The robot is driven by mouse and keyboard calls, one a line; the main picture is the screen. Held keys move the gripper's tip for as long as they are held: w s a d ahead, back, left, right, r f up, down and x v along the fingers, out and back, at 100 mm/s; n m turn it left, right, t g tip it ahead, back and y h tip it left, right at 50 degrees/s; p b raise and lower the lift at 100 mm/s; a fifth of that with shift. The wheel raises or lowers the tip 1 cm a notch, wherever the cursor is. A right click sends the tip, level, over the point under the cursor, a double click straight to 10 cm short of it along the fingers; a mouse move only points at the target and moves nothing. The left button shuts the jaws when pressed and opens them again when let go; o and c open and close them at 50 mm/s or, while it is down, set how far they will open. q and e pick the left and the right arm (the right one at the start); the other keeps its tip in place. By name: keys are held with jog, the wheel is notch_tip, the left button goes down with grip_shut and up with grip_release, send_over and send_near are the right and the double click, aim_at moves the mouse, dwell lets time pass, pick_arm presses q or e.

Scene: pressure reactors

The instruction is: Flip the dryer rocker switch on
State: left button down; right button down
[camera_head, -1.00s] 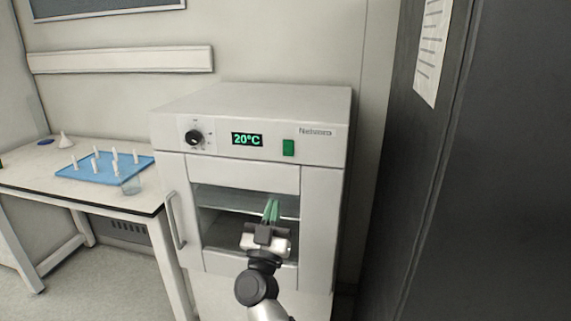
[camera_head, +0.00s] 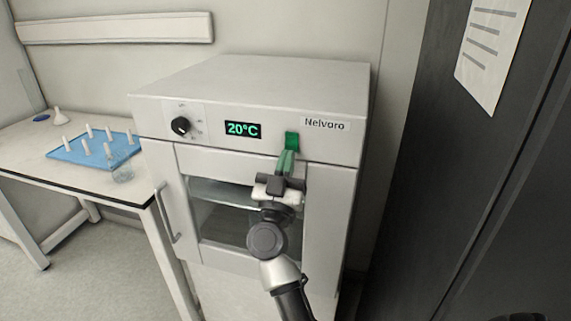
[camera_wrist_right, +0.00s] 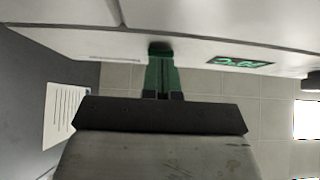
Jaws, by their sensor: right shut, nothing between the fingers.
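The dryer (camera_head: 250,85) is a white cabinet with a green rocker switch (camera_head: 292,139) on its front panel, right of the lit 20°C display (camera_head: 243,130). My right gripper (camera_head: 288,156) has green fingers, shut and empty, with the tips at or just below the switch's lower edge. In the right wrist view the shut fingers (camera_wrist_right: 161,62) reach to the dark green switch (camera_wrist_right: 160,46) on the panel. I cannot tell whether they touch it. The fingers hide part of the switch. My left gripper is not in view.
A black knob (camera_head: 181,125) sits left of the display. The dryer door has a window and a handle (camera_head: 166,212). A dark cabinet (camera_head: 430,200) stands close on the right.

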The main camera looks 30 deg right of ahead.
jog(key=shift+w+d, duration=0.1)
jog(key=shift+r, duration=0.1)
jog(key=shift+w+d+t+h+b, duration=0.2)
jog(key=shift+t+h+b, duration=0.1)
jog(key=shift+b, duration=0.3)
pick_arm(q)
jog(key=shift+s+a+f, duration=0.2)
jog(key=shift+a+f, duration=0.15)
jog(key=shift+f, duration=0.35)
